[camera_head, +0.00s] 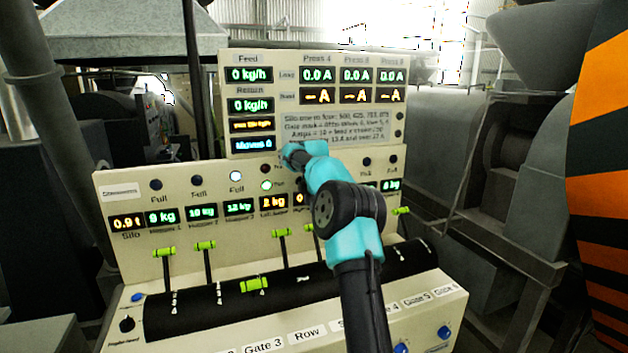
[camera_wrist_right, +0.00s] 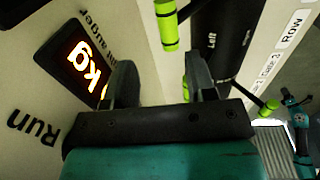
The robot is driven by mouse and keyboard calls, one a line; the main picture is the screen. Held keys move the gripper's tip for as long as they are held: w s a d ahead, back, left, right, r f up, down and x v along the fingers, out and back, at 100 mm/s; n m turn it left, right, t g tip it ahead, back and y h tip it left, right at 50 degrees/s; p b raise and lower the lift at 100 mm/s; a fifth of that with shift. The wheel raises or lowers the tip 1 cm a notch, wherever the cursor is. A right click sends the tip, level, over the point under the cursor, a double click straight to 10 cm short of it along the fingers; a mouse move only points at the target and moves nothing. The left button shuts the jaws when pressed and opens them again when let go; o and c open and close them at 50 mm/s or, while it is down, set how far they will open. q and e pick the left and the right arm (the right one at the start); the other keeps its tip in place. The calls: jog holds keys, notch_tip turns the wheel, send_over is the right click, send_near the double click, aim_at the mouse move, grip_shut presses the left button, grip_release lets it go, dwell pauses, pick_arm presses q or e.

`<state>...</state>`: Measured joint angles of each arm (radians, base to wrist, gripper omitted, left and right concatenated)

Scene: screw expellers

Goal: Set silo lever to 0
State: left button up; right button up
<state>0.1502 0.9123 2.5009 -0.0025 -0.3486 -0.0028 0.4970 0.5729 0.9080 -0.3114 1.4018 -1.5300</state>
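The silo lever (camera_head: 165,252) is the leftmost green-handled lever, below the "Silo" display (camera_head: 127,223). Its handle stands up near the top of its slot, with numbers marked lower down on the black curved cover (camera_head: 190,318). My right arm reaches across the panel's middle, well to the right of the silo lever; it hides its gripper in the head view. In the right wrist view, the right gripper (camera_wrist_right: 160,65) has its two dark fingers apart, nothing clearly held. A green handle (camera_wrist_right: 165,25) lies just beyond them. My left gripper is not visible.
Other green-handled levers stand close by: one right of the silo lever (camera_head: 205,245), one lowered (camera_head: 255,284), one near mid-panel (camera_head: 282,233), one at far right (camera_head: 400,211). The space before the left levers is clear.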

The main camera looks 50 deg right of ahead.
notch_tip(320, 180, up, 10)
jog(key=s, duration=0.1)
jog(key=shift+a+f, duration=0.15)
jog(key=shift+a, duration=0.05)
dwell(0.3)
